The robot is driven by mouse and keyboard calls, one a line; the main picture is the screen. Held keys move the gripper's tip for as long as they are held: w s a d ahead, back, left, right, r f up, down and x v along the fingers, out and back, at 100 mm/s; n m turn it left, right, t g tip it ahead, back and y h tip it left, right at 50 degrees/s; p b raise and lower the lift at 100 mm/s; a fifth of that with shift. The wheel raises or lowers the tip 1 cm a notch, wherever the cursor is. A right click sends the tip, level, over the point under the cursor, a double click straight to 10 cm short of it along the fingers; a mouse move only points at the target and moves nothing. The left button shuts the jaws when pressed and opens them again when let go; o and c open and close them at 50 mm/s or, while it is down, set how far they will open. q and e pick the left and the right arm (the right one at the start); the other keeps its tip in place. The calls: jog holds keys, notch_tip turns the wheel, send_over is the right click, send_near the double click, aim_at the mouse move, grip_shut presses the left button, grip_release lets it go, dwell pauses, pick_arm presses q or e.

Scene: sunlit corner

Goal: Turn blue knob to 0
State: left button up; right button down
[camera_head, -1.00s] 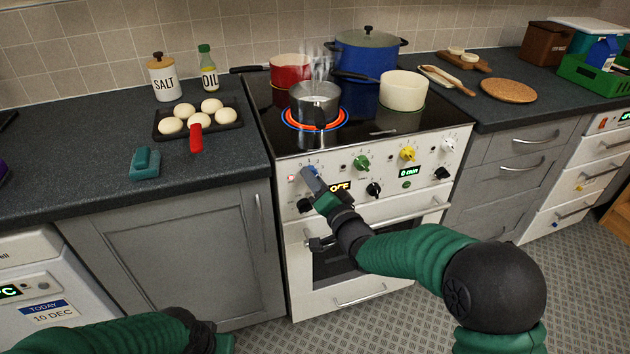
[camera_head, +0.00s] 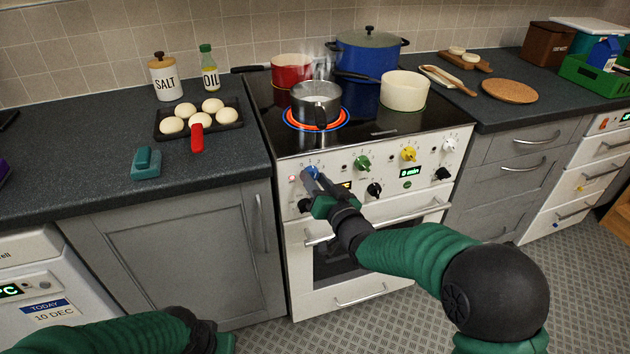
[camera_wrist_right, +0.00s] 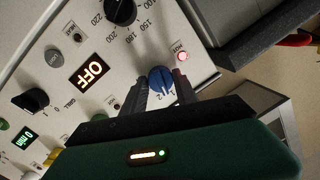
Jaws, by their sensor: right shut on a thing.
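The blue knob (camera_head: 311,172) is at the left end of the white stove's control panel. In the right wrist view the blue knob (camera_wrist_right: 161,80) sits between my fingers, with a "2" and a "1" on the panel beside it. A red light (camera_wrist_right: 182,57) marked "HOT" glows near it. My right gripper (camera_head: 313,181) is at the panel; in the right wrist view the gripper (camera_wrist_right: 165,87) is shut on the blue knob. The knob's exact setting is hard to read. Of my left arm, only a part shows at the bottom left; its fingers are out of view.
A steel pot (camera_head: 316,104) stands on a glowing red ring above the knob. Green (camera_head: 363,163), yellow (camera_head: 409,154) and white (camera_head: 449,145) knobs line the panel to the right. Black knobs and the oven handle lie below. A tray of dough balls (camera_head: 168,134) sits on the left counter.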

jog(key=n+b, duration=0.1)
jog(key=n, duration=0.4)
jog(key=shift+h, duration=0.4)
jog(key=n+b, duration=0.1)
jog(key=n, duration=0.3)
jog(key=shift+a+n+h, duration=0.1)
jog(key=shift+n+h, duration=0.2)
jog(key=shift+h, duration=0.1)
jog(key=shift+r, duration=0.1)
jog(key=c, duration=1)
grip_release()
jog(key=shift+o, duration=0.2)
jog(key=p+v, duration=0.3)
jog(key=v, duration=1.4)
